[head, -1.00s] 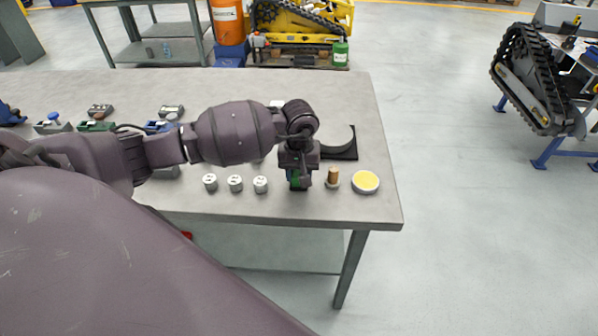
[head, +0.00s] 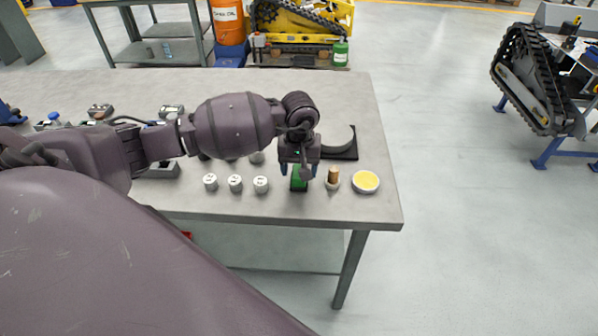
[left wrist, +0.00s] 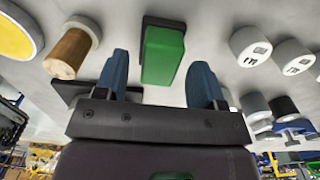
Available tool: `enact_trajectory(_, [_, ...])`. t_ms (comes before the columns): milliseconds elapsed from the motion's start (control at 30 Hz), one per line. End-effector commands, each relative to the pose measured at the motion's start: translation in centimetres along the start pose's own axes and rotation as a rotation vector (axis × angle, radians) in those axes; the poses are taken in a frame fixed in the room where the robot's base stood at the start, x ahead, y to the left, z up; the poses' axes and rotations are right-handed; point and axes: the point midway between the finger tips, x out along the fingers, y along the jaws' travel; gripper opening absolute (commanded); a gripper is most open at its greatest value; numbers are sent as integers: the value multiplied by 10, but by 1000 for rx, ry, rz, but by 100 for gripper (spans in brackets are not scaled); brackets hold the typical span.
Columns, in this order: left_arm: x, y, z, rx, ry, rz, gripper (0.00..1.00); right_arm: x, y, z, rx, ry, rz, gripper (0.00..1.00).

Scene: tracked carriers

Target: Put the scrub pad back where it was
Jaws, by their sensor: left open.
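The scrub pad, a green block on a dark backing (head: 299,181), rests on the grey table near its front edge. It stands between a row of white cylinders and a brown-topped peg. In the left wrist view the green pad (left wrist: 164,54) lies ahead of my fingers, between their lines. My left gripper (head: 300,169) is just above and behind the pad, with its blue fingers spread. It also shows in the left wrist view (left wrist: 160,77), open with nothing between its fingertips. My right gripper is not in view.
The brown-topped peg (head: 333,178) and a round yellow-topped tin (head: 366,182) stand just right of the pad. White numbered cylinders (head: 261,185) stand to its left. A black curved cradle (head: 341,147) sits behind. The table's front right corner is clear.

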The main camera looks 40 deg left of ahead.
Motion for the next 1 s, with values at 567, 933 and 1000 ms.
enact_trajectory(567, [-95, 0, 0, 2, 1, -1, 63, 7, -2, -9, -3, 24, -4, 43])
enact_trajectory(933, [-103, 0, 0, 1, -1, 0, 63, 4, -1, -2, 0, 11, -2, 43])
enact_trajectory(1000, [-102, 0, 0, 1, -1, 0, 63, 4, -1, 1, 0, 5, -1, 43])
